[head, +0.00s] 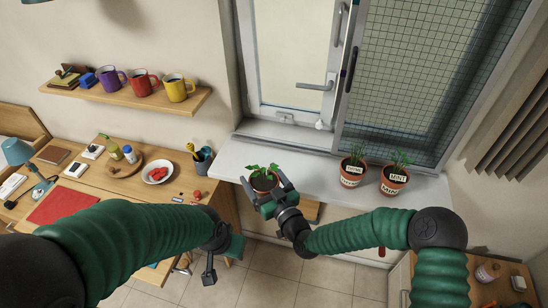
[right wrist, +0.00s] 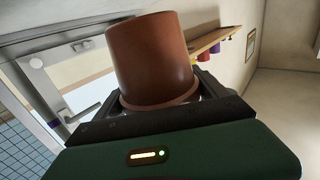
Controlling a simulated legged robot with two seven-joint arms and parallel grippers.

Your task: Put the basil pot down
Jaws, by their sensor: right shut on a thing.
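The basil pot (head: 264,183), a terracotta pot with a green leafy plant (head: 262,170), is between the fingers of my right gripper (head: 267,186). That gripper is shut on it, over the left part of the white window sill (head: 318,175). I cannot tell whether the pot's base touches the sill. In the right wrist view the bare terracotta wall of the basil pot (right wrist: 150,62) and its rim show between the fingers; the leaves are hidden. My left gripper (head: 210,272) hangs low in front of the desk, apart from the pot; its jaw opening is unclear.
Labelled thyme (head: 352,172) and mint (head: 394,180) pots stand on the sill to the right, with bare sill between them and the basil. A pen cup (head: 202,160) stands on the desk at left. The window (head: 300,60) rises behind the sill.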

